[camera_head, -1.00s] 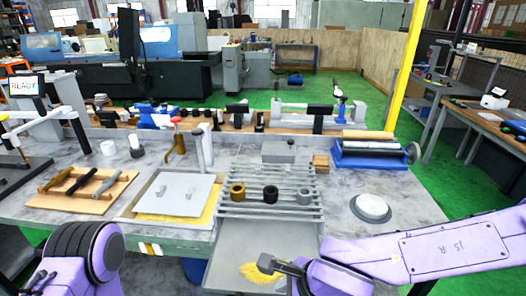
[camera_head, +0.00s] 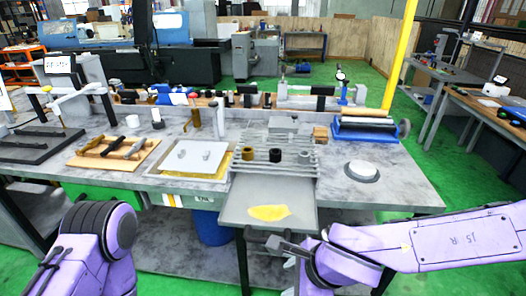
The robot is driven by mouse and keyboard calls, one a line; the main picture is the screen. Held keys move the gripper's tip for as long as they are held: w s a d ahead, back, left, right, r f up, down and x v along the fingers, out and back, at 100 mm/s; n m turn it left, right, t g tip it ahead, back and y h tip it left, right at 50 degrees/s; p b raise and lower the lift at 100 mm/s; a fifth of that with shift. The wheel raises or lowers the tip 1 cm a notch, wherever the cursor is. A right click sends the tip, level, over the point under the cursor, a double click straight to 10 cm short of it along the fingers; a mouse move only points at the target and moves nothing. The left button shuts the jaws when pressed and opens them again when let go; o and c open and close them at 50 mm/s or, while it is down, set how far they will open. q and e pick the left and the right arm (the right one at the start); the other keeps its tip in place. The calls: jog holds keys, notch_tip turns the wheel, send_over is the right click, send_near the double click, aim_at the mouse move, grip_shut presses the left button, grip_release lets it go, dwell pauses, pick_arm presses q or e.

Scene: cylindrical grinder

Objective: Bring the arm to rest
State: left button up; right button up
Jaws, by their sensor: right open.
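My right arm (camera_head: 430,245) comes in from the right, purple, and reaches across in front of the workbench. Its gripper (camera_head: 288,254) is in front of and below the grey pull-out tray (camera_head: 235,208), with its dark fingers showing. It is open, and I see nothing in it. My left arm (camera_head: 98,245) shows only as a purple joint at the lower left; its gripper is not in view. A yellow patch (camera_head: 268,212) lies on the tray, clear of the right gripper.
The workbench (camera_head: 405,180) bears a slatted rack (camera_head: 270,168) with several rings, a white plate (camera_head: 195,158), a wooden tool board (camera_head: 85,160), a round disc (camera_head: 361,171) and a blue roller device (camera_head: 365,129). A blue bin (camera_head: 210,228) stands below.

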jog(key=w+d+f+n+t+h+b, duration=0.1)
jog(key=d+f+n+h, duration=0.3)
jog(key=f, duration=0.6)
jog(key=w+d+f+t+h+b, duration=0.1)
jog(key=d+f, duration=0.6)
jog(key=f, duration=0.2)
pick_arm(q)
jog(key=f+b, duration=0.2)
jog(key=f, duration=0.1)
jog(key=f+b, duration=0.1)
jog(key=f, duration=0.1)
jog(key=shift+w+f, duration=0.25)
jog(key=shift+w, duration=0.05)
pick_arm(e)
jog(key=s+d+f+n+g+h, duration=0.2)
jog(key=s+d+f+n, duration=0.6)
jog(key=s+d+f, duration=0.5)
notch_tip(320, 180, down, 3)
jog(key=s, duration=0.2)
jog(key=shift+s, duration=0.4)
jog(key=shift+w, duration=0.1)
